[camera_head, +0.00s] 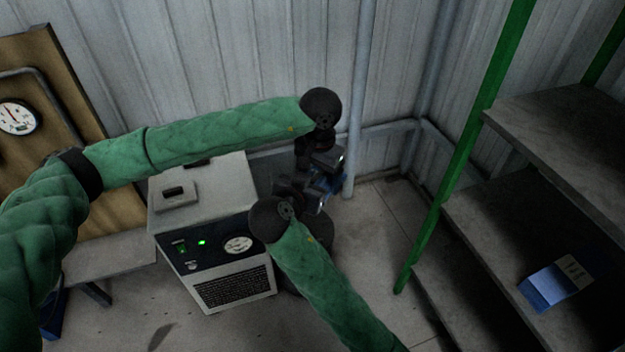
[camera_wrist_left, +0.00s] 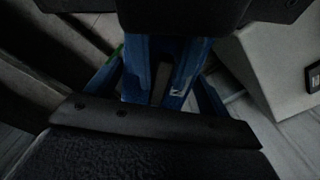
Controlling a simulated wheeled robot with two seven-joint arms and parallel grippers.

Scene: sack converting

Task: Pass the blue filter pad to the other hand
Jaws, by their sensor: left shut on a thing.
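The blue filter pad (camera_head: 326,182) shows only as a small blue patch between my two hands in the head view. Most of it is hidden by the dark jaws. My left gripper (camera_head: 325,168) points down from the end of the left arm and is shut on the pad. My right gripper (camera_head: 314,196) reaches in from the lower left of the pad, very close to it. Whether its jaws are open or touch the pad is hidden. In the left wrist view, blue strips show between dark parts; I cannot tell which belong to the pad.
A grey machine (camera_head: 205,215) with a green light and a gauge stands left of the hands. A shelf unit (camera_head: 520,215) with green posts stands at right, with a blue and cream box (camera_head: 556,284) on it. A pipe (camera_head: 360,100) runs up the wall behind.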

